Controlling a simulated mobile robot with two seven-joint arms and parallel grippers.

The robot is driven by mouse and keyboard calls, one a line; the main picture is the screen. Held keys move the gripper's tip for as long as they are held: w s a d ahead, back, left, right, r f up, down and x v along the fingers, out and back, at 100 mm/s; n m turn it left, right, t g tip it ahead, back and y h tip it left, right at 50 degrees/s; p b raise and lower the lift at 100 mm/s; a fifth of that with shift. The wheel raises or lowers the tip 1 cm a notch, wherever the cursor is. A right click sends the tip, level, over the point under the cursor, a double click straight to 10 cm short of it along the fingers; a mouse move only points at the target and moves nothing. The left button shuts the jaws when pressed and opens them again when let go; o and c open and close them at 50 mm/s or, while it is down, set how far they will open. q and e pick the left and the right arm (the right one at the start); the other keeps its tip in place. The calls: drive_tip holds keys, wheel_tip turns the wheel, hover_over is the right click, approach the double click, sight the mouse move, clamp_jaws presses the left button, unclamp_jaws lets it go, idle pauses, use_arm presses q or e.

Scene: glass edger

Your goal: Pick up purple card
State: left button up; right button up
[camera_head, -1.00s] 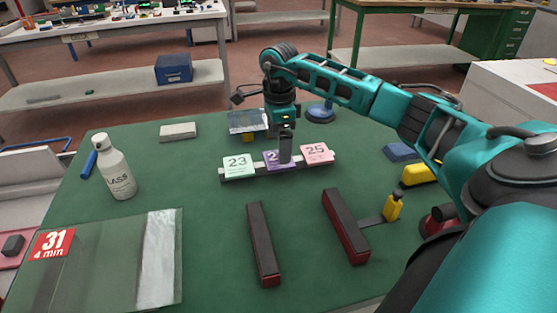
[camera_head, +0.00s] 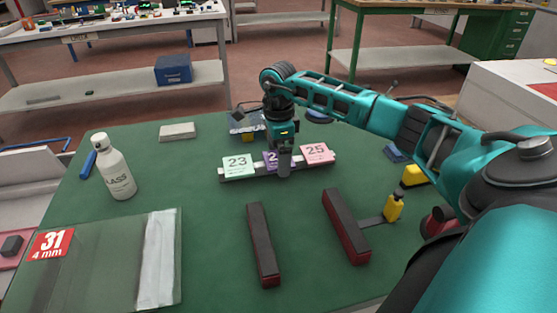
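The purple card (camera_head: 271,160) stands in the middle of a grey holder strip (camera_head: 250,176), between a mint card marked 23 (camera_head: 237,165) and a pink card marked 25 (camera_head: 317,153). My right gripper (camera_head: 284,170) points down at the purple card and covers its right part. I cannot tell whether its fingers are around the card or just in front of it, nor how far apart they are. My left gripper is not in view.
Two dark red bars (camera_head: 263,245) (camera_head: 346,227) lie in front of the holder. Green mat (camera_head: 205,220) is clear between.

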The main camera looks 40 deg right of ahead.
drive_tip(key=shift+c, duration=0.3)
drive_tip(key=c, duration=0.9)
drive_tip(key=shift+r, duration=0.1)
